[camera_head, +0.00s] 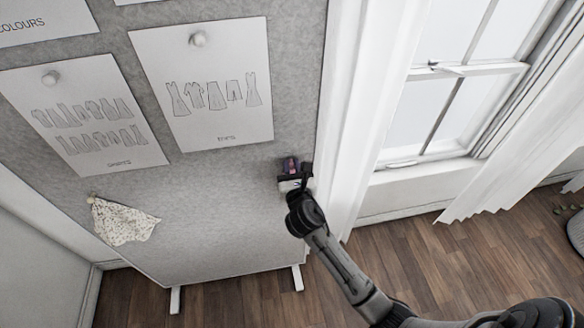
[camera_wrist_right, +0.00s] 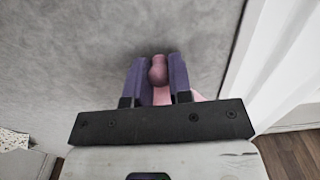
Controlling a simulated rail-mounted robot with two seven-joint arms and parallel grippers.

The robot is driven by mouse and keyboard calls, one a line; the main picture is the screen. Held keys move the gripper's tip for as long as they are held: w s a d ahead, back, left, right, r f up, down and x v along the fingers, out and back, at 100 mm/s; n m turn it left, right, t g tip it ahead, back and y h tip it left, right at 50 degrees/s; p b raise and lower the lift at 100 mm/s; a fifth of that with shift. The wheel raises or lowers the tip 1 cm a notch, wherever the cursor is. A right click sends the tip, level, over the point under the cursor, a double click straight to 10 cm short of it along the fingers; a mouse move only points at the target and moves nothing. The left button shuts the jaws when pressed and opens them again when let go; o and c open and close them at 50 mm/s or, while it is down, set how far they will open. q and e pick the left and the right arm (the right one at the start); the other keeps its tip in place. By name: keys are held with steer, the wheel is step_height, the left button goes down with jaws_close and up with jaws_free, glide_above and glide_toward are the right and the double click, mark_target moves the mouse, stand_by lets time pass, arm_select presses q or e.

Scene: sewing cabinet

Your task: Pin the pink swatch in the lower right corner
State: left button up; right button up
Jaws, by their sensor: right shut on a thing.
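My right gripper (camera_head: 290,166) is at the lower right of the grey pinboard (camera_head: 225,205), close to its right edge. In the wrist view its two purple fingers are shut on a pin with a round pink head (camera_wrist_right: 158,69). The pink swatch (camera_wrist_right: 197,96) shows only in part, between and beside the fingers. The rest of it is hidden by the gripper. The fingers are close to the board; I cannot tell whether the pin is in it. My left gripper is not in view.
A cream patterned swatch (camera_head: 122,222) hangs at the board's lower left. Two paper sheets (camera_head: 213,125) (camera_head: 95,155) are pinned above. A white curtain (camera_head: 362,90) and window stand just right of the board. The lower middle of the board is bare.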

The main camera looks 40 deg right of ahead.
steer(key=o, duration=0.9)
steer(key=shift+p+v, duration=1)
steer(key=shift+v, duration=5.85)
